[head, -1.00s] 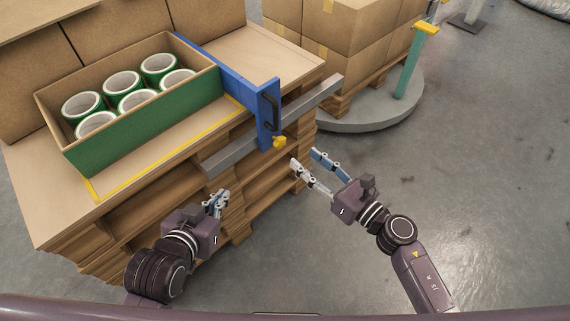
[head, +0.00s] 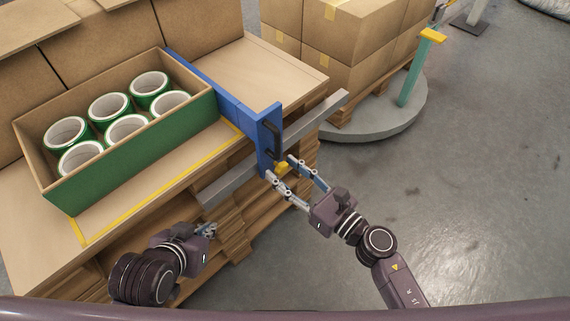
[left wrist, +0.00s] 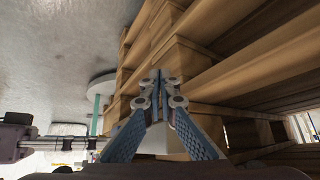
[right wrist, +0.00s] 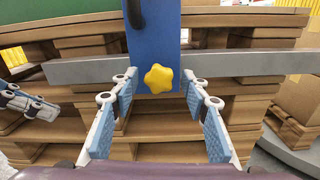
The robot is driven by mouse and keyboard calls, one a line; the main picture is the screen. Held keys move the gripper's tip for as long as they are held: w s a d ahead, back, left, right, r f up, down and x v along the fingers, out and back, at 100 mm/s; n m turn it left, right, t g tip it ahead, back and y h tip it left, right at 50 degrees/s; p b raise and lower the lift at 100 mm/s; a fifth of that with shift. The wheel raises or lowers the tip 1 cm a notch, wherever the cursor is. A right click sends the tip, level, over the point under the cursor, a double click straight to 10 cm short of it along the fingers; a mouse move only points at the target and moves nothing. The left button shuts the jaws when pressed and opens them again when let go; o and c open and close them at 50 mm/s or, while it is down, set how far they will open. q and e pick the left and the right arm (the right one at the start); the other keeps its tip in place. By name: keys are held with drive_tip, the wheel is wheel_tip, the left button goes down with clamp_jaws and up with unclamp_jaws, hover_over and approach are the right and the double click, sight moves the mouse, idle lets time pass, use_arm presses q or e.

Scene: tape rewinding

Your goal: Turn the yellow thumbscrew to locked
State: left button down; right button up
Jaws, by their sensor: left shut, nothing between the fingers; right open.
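The yellow thumbscrew (right wrist: 158,78) is star-shaped and sits low on the front of the blue bracket (right wrist: 154,40), over the grey rail (right wrist: 90,70). In the head view the thumbscrew (head: 282,166) shows beside the fingertips of my right gripper (head: 281,168). In the right wrist view my right gripper (right wrist: 160,82) is open, its fingers on either side of the thumbscrew with gaps left and right; contact is not visible. My left gripper (head: 210,230) is shut and empty in front of the pallets, and its closed fingertips show in the left wrist view (left wrist: 160,78).
A green-fronted box (head: 140,155) with several tape rolls stands on the table left of the bracket. A black handle (head: 270,138) is on the bracket above the thumbscrew. Stacked wooden pallets (left wrist: 240,60) are close to my left gripper. Open floor lies to the right.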

use_arm(q)
drive_tip(key=shift+s, duration=0.1)
use_arm(e)
drive_tip(key=shift+s, duration=0.1)
drive_tip(key=shift+c, duration=0.4)
